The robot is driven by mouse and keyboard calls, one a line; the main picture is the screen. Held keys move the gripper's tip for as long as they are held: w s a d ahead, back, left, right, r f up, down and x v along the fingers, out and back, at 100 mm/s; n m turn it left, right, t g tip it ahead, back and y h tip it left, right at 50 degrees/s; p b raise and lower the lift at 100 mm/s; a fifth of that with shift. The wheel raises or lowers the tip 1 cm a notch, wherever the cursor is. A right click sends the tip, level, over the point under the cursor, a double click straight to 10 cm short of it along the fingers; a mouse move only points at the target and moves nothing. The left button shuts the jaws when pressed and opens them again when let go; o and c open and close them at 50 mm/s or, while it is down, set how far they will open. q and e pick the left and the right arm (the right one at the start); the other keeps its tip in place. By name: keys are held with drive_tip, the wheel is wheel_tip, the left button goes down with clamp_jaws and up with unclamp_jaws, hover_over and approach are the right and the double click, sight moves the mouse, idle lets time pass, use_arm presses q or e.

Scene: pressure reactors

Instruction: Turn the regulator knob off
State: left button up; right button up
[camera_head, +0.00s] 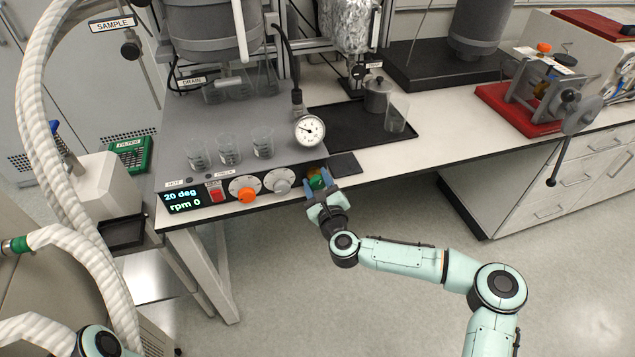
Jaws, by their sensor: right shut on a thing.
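The control panel (185,200) on the front of the grey reactor unit has an orange knob (245,190), a grey knob (279,181) and, at its right end, a green and yellow knob (315,183). My right gripper (318,181) is at the right end, its blue fingertips on either side of the green and yellow knob and shut on it. The gripper partly hides this knob, so its turn angle cannot be read. The panel display reads 20 deg and rpm 0. My left gripper is out of view; only part of my left arm shows at bottom left.
A pressure gauge (309,130) stands above the panel. Several glass beakers (229,150) stand on the grey unit. A black tray (350,135) holds a metal pot (377,96) and a glass beaker (396,114). A red-based device (520,110) is at right. Floor in front is clear.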

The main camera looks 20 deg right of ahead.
drive_tip(key=n, duration=0.3)
drive_tip(key=shift+n+b, duration=0.3)
drive_tip(key=shift+n, duration=0.1)
drive_tip(key=n+b, duration=0.1)
drive_tip(key=n, duration=0.2)
drive_tip(key=shift+n, duration=0.3)
drive_tip(key=n+b, duration=0.1)
drive_tip(key=n, duration=0.1)
drive_tip(key=shift+n, duration=0.3)
drive_tip(key=n+b, duration=0.2)
drive_tip(key=n, duration=0.1)
drive_tip(key=shift+a+n, duration=0.1)
drive_tip(key=shift+n, duration=0.3)
drive_tip(key=n+b, duration=0.1)
drive_tip(key=n, duration=0.2)
drive_tip(key=shift+f+b, duration=0.1)
drive_tip(key=shift+b, duration=0.3)
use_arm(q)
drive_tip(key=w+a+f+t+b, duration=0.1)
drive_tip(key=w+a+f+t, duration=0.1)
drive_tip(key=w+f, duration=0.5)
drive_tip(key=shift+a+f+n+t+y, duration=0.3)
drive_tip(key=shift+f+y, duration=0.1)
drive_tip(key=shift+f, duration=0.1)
use_arm(e)
drive_tip(key=shift+n, duration=2.1)
drive_tip(key=shift+f, duration=0.1)
drive_tip(key=o, duration=1.1)
drive_tip(key=shift+c, duration=0.2)
